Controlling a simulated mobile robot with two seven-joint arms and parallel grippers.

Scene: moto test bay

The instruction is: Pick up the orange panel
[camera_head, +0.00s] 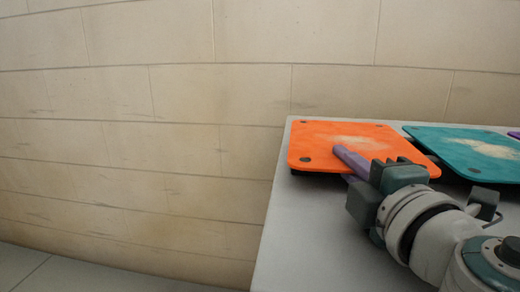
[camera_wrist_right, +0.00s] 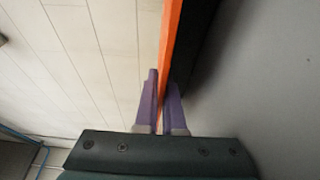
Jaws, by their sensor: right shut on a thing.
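The orange panel (camera_head: 320,140) is a flat square plate with rounded corners, dark corner spots and a pale worn patch. It sits at the left end of the grey table, slightly above its surface. My right gripper (camera_head: 350,162) reaches the panel's near edge, with one purple finger over its top face. In the right wrist view the panel (camera_wrist_right: 171,50) shows edge-on between the two purple fingers of my right gripper (camera_wrist_right: 161,105), which is shut on it. The lower finger is mostly hidden in the head view.
A teal panel (camera_head: 460,145) lies just right of the orange one, with a small gap between them. A purple thing (camera_head: 514,134) shows at the right edge. The grey table (camera_head: 300,235) is bare in front. A tiled wall (camera_head: 140,100) stands behind.

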